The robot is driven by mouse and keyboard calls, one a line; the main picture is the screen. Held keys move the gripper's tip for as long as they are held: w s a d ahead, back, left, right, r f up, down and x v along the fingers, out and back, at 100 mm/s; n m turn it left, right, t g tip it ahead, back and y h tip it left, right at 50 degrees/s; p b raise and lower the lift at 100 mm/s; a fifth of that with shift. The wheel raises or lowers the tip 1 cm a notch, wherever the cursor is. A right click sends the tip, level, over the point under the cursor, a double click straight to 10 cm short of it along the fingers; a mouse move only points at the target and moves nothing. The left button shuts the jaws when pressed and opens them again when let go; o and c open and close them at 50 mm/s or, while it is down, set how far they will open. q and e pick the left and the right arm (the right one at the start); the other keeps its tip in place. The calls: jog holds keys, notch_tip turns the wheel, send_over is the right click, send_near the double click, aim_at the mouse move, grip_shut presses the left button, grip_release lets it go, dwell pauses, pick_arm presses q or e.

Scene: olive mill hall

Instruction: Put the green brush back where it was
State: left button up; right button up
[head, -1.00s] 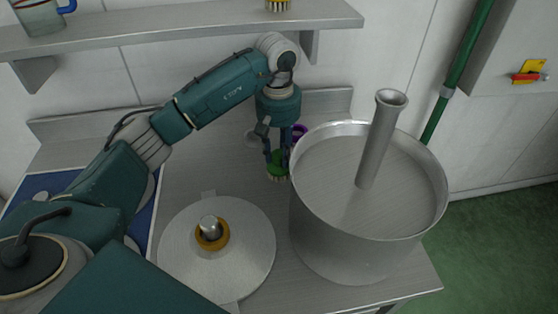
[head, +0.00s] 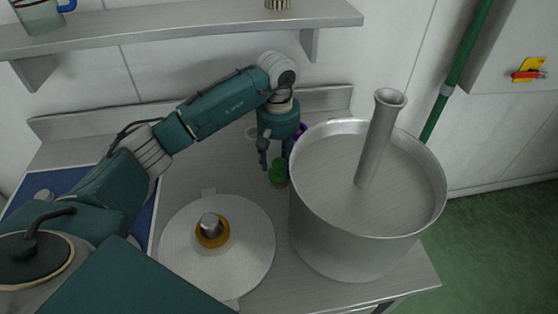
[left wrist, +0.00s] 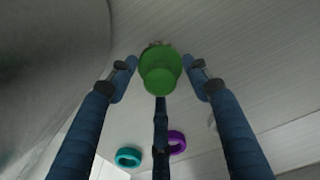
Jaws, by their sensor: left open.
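The green brush (head: 278,174) is at the worktop just left of the large steel pot, apparently upright with its bristles down. My left gripper (head: 271,162) is above and around it, pointing down. In the left wrist view the round green handle of the brush (left wrist: 160,72) lies between the spread fingers of my left gripper (left wrist: 160,84), with gaps on both sides. The gripper is open. The lower part of the brush is mostly hidden under its handle. My right gripper is not in view.
The steel pot (head: 310,215) stands close right of the gripper. A round lid (head: 182,255) lies in front. A purple ring (left wrist: 177,142) and a teal ring (left wrist: 128,157) are near the brush. A wall shelf (head: 200,27) holds a jug (head: 40,17) and a bristled item (head: 278,4).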

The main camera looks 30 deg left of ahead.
pick_arm(q)
jog(key=shift+r, duration=0.1)
jog(key=shift+r, duration=0.2)
notch_tip(320, 180, up, 12)
jog(key=b, duration=0.2)
jog(key=shift+f, duration=0.15)
